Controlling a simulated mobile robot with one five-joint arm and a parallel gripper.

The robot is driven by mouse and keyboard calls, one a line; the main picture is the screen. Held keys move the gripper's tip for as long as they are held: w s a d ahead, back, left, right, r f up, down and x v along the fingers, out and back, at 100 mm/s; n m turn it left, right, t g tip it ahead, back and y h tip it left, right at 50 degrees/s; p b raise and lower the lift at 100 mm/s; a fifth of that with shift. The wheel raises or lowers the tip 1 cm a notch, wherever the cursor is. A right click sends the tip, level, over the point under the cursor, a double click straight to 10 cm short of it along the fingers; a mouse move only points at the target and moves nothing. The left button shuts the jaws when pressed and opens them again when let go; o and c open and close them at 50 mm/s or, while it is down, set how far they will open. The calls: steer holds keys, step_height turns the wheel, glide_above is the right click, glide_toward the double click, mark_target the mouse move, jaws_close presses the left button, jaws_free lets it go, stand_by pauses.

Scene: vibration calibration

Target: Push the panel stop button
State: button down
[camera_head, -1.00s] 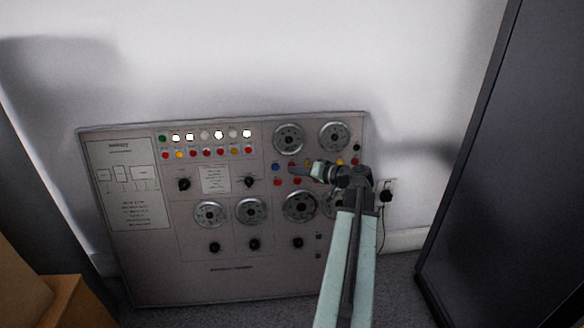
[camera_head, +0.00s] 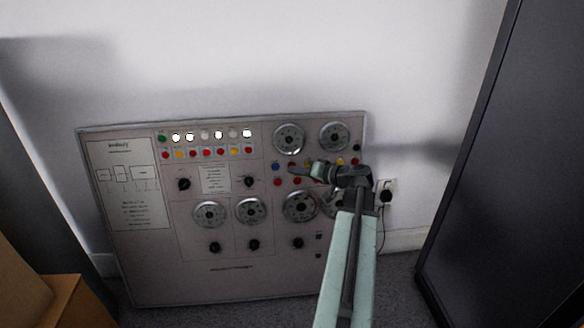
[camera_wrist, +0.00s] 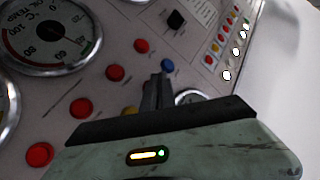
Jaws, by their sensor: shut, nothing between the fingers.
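The grey control panel (camera_head: 150,275) leans against the wall in the head view, with rows of coloured buttons, dials and black knobs. My gripper (camera_head: 292,170) is shut and empty in front of its right part, below the two upper dials. In the wrist view my gripper (camera_wrist: 158,80) points at the panel face, its tips close to a blue button (camera_wrist: 167,65). Red buttons (camera_wrist: 115,72) lie to the left of the tips, and a yellow one (camera_wrist: 130,110) is partly hidden by the gripper. I cannot read which button is stop, nor tell whether the tips touch the panel.
A dark cabinet (camera_head: 500,180) stands at the right. A cardboard box (camera_head: 75,305) sits at the lower left. A wall socket with a black plug (camera_head: 386,192) is right of the panel. The wall above the panel is clear.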

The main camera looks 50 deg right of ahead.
stand_by(0.6)
steer(key=shift+w+d, duration=0.3)
steer(key=shift+w+d+f, duration=0.15)
steer(key=shift+w+d, duration=0.05)
steer(key=shift+w, duration=0.1)
stand_by(0.6)
steer(key=shift+s, duration=0.1)
steer(key=shift+s+a, duration=0.45)
steer(key=shift+s, duration=0.05)
stand_by(0.4)
steer(key=s+a, duration=0.1)
steer(key=s, duration=0.1)
steer(key=s+a+r+p, duration=0.1)
steer(key=a, duration=0.1)
steer(key=shift+s+a+r, duration=0.1)
steer(key=shift+s+r, duration=0.05)
steer(key=shift+s, duration=0.25)
stand_by(0.4)
